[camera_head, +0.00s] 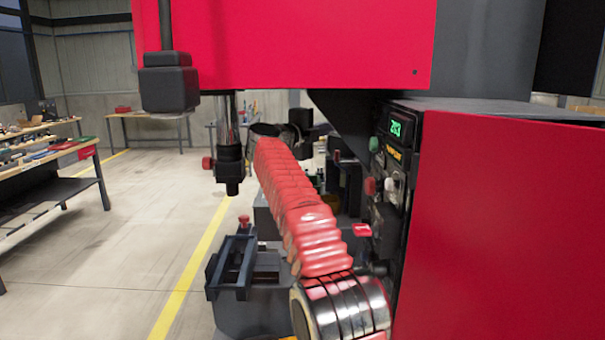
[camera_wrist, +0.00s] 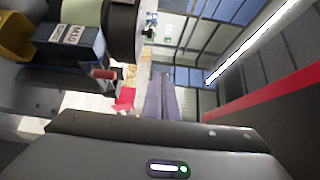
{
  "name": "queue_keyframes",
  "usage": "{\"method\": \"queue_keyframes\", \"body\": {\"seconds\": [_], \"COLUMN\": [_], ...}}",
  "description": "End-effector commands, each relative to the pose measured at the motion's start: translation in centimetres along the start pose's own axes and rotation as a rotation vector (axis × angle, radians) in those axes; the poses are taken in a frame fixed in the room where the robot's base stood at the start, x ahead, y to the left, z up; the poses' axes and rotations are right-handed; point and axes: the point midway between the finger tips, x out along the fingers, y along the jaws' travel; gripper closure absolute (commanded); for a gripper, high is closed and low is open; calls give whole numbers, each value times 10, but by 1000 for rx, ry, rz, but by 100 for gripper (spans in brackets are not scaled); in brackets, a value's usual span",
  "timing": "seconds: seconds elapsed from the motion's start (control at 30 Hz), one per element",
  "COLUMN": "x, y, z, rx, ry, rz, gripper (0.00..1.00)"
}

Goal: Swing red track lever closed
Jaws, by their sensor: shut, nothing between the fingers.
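In the wrist view, my gripper (camera_wrist: 161,85) shows as two grey-purple fingers side by side, with no gap and nothing held. A small red piece (camera_wrist: 124,97) is just left of the fingers, and a red-ended cylinder (camera_wrist: 104,74) is further left. I cannot tell whether either is the track lever, or whether the fingers touch anything. In the head view, a small red tab (camera_head: 362,230) shows beside the machine, and a red knob (camera_head: 244,218) stands by a dark frame. My red-sleeved arm hides much of the middle, and my fingertips cannot be made out there.
A large red cabinet (camera_head: 510,230) with a control panel (camera_head: 396,150) stands at right. A red machine body (camera_head: 300,45) hangs overhead. The wrist view shows a blue labelled box (camera_wrist: 70,45) and a yellow bin (camera_wrist: 15,35). Floor at left is clear up to a workbench (camera_head: 60,150).

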Motion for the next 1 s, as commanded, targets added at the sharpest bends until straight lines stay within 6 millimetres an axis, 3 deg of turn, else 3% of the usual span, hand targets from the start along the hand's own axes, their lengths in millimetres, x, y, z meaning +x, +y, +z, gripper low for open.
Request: {"method": "queue_keyframes", "body": {"seconds": [0.6, 1.0], "x": [5, 5], "y": [46, 52], "z": [1, 1], "rx": [-4, -3], "ry": [-2, -2], "rz": [4, 3], "gripper": [100, 100]}}
